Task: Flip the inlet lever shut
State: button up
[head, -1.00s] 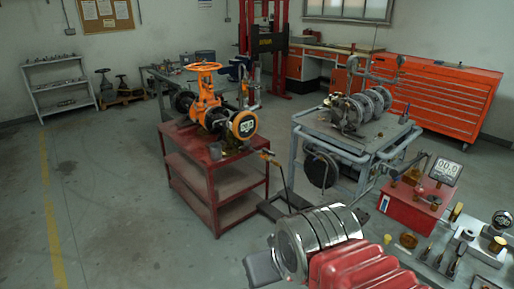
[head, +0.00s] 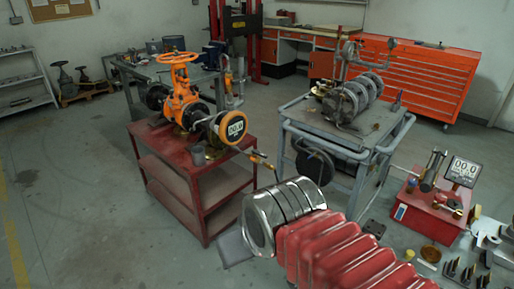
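An orange gate valve (head: 183,104) with an orange handwheel (head: 178,58) on top lies across a red bench (head: 170,145). A round gauge with a digital face (head: 235,127) caps its near right end. A thin rod with a brass-coloured part (head: 262,162) sticks out at the bench's right side, below the gauge.
A grey cart (head: 350,140) with a ribbed metal assembly (head: 350,98) stands right of the bench. A red box with a digital display (head: 432,203) and loose parts are at the lower right. Clear floor (head: 90,190) lies left of the bench.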

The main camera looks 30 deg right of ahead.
aim_at(255, 152)
jog(key=z, duration=0.4)
jog(key=i, duration=0.95)
jog(key=z, duration=0.4)
jog(key=k, duration=0.7)
jog(key=u, duration=0.35)
jog(key=i, duration=1.7)
jog(key=z, duration=0.35)
